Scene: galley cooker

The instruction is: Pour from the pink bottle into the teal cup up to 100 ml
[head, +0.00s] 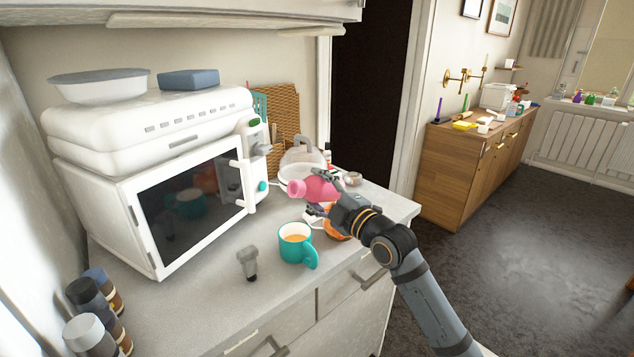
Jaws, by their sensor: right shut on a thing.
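My right gripper (328,197) is shut on the pink bottle (316,189), holding it above the counter. The bottle is tilted to near horizontal, with its round mouth (296,188) pointing left. The teal cup (291,249) stands upright on the counter below and slightly left of the bottle, its handle toward the front right. An orange-tan liquid shows inside the cup. I cannot tell its volume, and no stream is visible between bottle and cup. My left gripper is not in view.
A white microwave (150,217) stands at the left on the counter (205,304). A grey tool-like object (247,263) stands left of the cup. Several dark-bodied jars (95,300) are at the front left. A glass dome (303,159) and an orange bowl (337,231) lie near my gripper.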

